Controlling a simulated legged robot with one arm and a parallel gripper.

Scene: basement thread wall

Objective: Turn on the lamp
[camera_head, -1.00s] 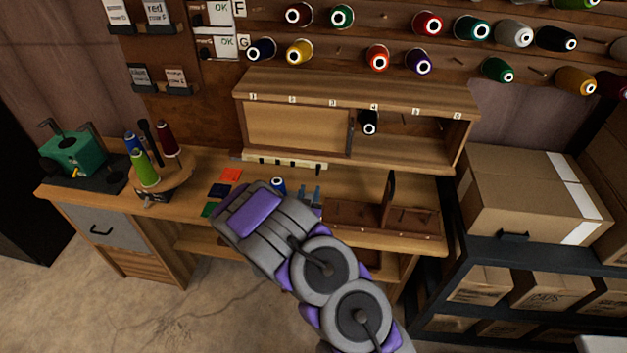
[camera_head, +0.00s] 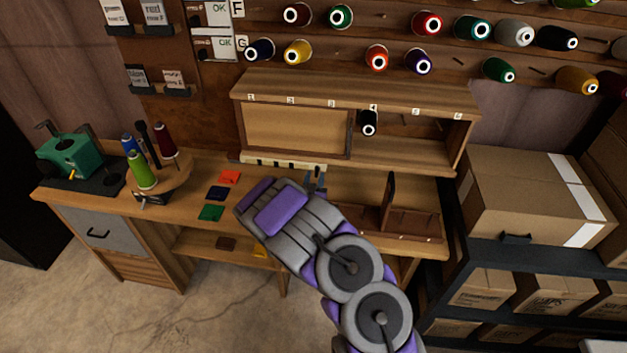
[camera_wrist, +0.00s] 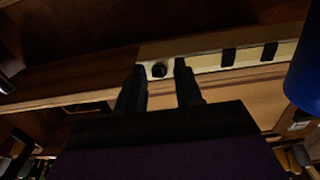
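A long cream strip (camera_head: 262,160) with dark marks, which looks like the lamp, runs under the left part of the wooden cabinet. In the wrist view the strip (camera_wrist: 207,63) has a round black knob (camera_wrist: 159,70) near its left end and dark bands further right. My gripper (camera_wrist: 158,88) is open, its two dark fingers apart. The knob appears between the fingertips, and I cannot tell whether they touch it. In the head view my gripper (camera_head: 316,181) is mostly hidden behind my wrist, close to the strip's right end. The strip shows no clear glow.
A blue spool (camera_wrist: 304,80) is close on the right in the wrist view. The bench holds a spool stand (camera_head: 160,178), a green device (camera_head: 70,155), coloured squares (camera_head: 217,193) and a wooden divider box (camera_head: 410,222). A shelf with cardboard boxes (camera_head: 525,190) stands right.

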